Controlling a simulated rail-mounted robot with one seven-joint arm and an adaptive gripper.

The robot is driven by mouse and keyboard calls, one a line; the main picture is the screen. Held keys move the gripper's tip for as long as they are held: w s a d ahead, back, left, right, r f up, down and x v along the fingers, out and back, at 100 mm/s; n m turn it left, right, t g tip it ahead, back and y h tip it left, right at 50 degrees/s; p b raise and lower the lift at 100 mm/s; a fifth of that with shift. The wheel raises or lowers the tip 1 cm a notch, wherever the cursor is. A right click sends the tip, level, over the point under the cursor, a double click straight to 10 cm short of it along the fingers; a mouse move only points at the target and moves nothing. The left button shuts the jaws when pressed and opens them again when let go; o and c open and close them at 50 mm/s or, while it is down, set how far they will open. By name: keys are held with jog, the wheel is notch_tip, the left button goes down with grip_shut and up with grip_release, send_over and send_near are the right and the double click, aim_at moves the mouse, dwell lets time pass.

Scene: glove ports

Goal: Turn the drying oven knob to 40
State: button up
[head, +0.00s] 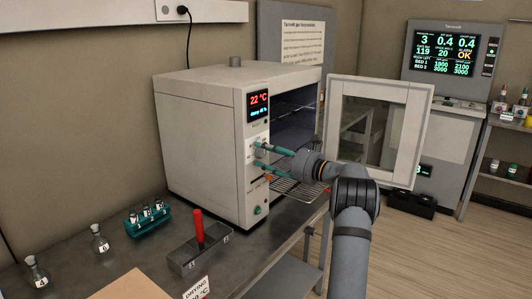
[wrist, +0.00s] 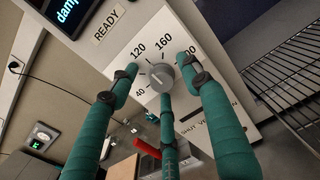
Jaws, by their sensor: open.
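The drying oven (head: 205,140) stands on the steel bench with its door (head: 375,118) open to the right; its display (head: 258,104) reads 22 °C. The grey knob (wrist: 160,78) is on the white front panel, ringed by a scale reading 40, 120, 160 and 200. A finger seems to cover part of the scale. The knob's exact setting is hard to read. My gripper (head: 262,158) is at the panel from the right. In the wrist view its green fingers (wrist: 160,72) are open around the knob; I cannot tell if any touches it.
A wire shelf (head: 290,192) juts from the oven's open front, below my gripper. A tray with a red-handled tool (head: 198,232), a teal vial rack (head: 147,218) and flasks (head: 99,238) stand on the bench (head: 240,265). The open door is just behind my wrist.

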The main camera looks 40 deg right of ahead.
jog(key=shift+c, duration=1)
jog(key=shift+r, duration=0.15)
jog(key=c, duration=0.9)
